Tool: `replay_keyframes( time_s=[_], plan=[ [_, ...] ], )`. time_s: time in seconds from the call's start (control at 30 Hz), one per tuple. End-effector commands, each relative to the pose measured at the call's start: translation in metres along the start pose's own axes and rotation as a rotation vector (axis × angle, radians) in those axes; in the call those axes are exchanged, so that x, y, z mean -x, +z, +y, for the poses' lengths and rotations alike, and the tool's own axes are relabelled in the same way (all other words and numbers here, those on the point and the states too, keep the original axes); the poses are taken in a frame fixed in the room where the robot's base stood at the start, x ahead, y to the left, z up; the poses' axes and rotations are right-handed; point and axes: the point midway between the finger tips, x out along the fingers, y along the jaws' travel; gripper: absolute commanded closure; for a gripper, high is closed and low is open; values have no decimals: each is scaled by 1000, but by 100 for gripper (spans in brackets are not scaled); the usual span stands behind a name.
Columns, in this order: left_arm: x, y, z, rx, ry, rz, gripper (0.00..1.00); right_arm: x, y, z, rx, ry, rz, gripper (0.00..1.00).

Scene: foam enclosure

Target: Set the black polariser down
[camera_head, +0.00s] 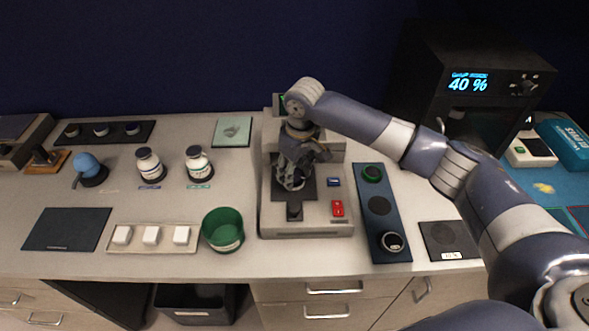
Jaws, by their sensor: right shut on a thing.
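My right gripper (290,180) points down over the grey instrument (334,217) at the middle of the bench. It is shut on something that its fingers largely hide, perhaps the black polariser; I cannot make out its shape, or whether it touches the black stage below. The blue strip (389,218) just right of the instrument has a green-ringed disc (371,173) at its far end. A dark round spot (379,205) is in its middle, and a black round piece with a pale rim (392,242) is at its near end. My left gripper is out of view.
A black square pad (449,240) lies right of the strip. A green cup (222,230), a tray of white blocks (124,248) and two white bottles (198,164) stand to the left. A black box reading 40 % (470,105) stands behind my right arm.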

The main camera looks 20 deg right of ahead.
Motion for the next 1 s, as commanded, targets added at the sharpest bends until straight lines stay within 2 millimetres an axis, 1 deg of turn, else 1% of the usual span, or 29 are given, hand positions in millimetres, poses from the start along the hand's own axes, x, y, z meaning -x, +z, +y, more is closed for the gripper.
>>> replay_keyframes(
  time_s=[0.03,0.13,0.43,0.47,0.5,0.53,0.57,0.87,1.0],
  plan=[
    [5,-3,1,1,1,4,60,-2,0,0,0,0,-1,79],
    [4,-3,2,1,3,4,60,-7,0,0,1,1,3,79],
    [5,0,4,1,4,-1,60,-10,1,0,0,0,2,79],
    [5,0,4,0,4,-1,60,-10,1,0,1,1,2,53],
    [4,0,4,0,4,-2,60,-10,1,0,1,1,3,44],
    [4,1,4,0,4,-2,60,-10,1,0,1,1,3,37],
    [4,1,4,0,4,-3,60,-10,1,0,1,1,3,35],
    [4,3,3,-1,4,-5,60,-10,1,0,0,1,2,35],
    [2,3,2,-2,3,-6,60,-3,0,0,0,0,3,35]
  ],
)
